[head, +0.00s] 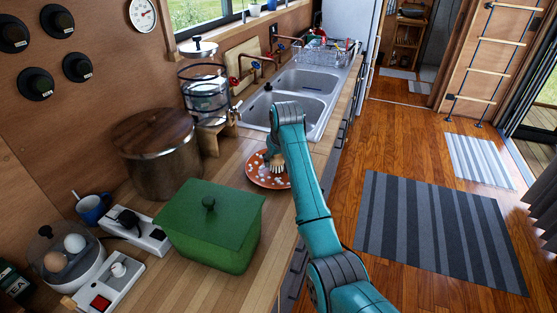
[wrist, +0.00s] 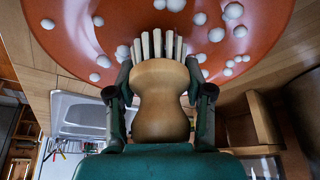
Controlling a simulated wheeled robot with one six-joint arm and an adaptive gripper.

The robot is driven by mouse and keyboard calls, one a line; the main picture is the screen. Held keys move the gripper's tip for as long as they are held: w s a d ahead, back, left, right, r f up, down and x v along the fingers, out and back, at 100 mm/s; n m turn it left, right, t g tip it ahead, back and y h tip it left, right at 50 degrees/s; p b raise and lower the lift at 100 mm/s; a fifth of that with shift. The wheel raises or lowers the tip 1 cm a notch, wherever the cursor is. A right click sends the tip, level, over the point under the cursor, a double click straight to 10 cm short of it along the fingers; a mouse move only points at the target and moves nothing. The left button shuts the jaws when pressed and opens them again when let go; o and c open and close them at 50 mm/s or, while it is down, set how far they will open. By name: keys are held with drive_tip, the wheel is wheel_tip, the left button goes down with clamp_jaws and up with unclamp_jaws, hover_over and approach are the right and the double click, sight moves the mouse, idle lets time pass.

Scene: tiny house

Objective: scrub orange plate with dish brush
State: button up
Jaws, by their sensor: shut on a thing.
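The orange plate (head: 257,179) with white spots lies on the wooden counter, just in front of the sink. It also fills the upper part of the wrist view (wrist: 270,45). The dish brush (head: 277,167) has a wooden body and pale bristles; it shows in the middle of the wrist view (wrist: 160,100). My gripper (wrist: 160,85) is shut on the brush body, one finger on each side. In the head view my gripper (head: 273,158) is over the plate, partly hidden by my arm. The bristles point at the plate; I cannot tell whether they touch it.
A green lidded box (head: 210,225) stands nearer on the counter, left of my arm. A large lidded pot (head: 155,160) and a glass dispenser (head: 204,90) stand left of the plate. The double sink (head: 300,85) and a dish rack (head: 322,50) lie beyond. The floor right of the counter is open.

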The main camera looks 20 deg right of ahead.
drive_tip(key=shift+r, duration=3.65)
